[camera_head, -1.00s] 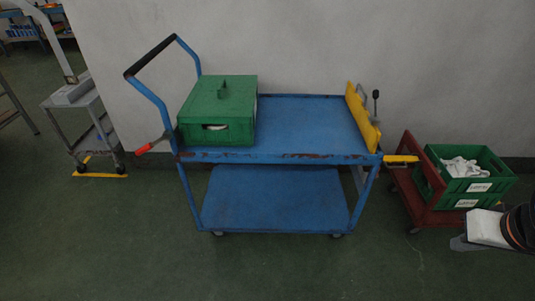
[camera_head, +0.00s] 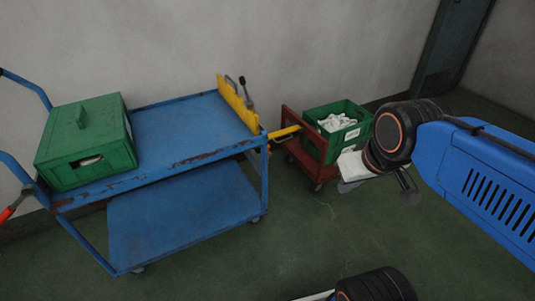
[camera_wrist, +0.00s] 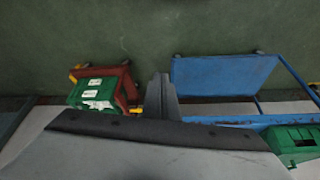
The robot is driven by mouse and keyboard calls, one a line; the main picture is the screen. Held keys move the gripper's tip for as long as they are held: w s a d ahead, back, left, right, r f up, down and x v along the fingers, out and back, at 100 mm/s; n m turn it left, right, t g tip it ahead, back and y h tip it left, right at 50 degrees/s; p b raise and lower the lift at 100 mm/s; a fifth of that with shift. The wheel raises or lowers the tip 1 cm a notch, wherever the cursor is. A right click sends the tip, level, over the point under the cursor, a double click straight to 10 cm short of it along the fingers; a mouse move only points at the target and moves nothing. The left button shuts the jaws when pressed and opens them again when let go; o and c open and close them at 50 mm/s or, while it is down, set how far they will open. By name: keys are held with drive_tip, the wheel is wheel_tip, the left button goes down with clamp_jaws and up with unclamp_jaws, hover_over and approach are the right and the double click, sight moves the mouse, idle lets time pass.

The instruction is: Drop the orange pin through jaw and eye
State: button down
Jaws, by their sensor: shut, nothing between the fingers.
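A yellow bar (camera_head: 285,132) bridges the gap between the blue cart (camera_head: 185,205) and the red dolly (camera_head: 291,148); a bit of yellow also shows beside the fingers in the wrist view (camera_wrist: 137,111). A tiny orange spot (camera_head: 268,149) shows at the cart's right corner below the bar; I cannot tell whether it is the pin. The jaw and eye are too small to make out. My gripper (camera_wrist: 161,78) is shut and empty in the wrist view, pointing at the floor and apart from cart and dolly. In the head view my wrist hangs right of the dolly.
The dolly carries a green crate (camera_head: 355,143) with white cloth in it. A closed green box (camera_head: 95,118) stands on the cart's top shelf. A yellow board (camera_head: 238,104) with a dark-knobbed lever stands at the cart's right end. Open green floor lies in front.

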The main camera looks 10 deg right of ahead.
drive_tip(key=c, duration=2.4)
unclamp_jaws()
drive_tip(key=shift+c, duration=0.2)
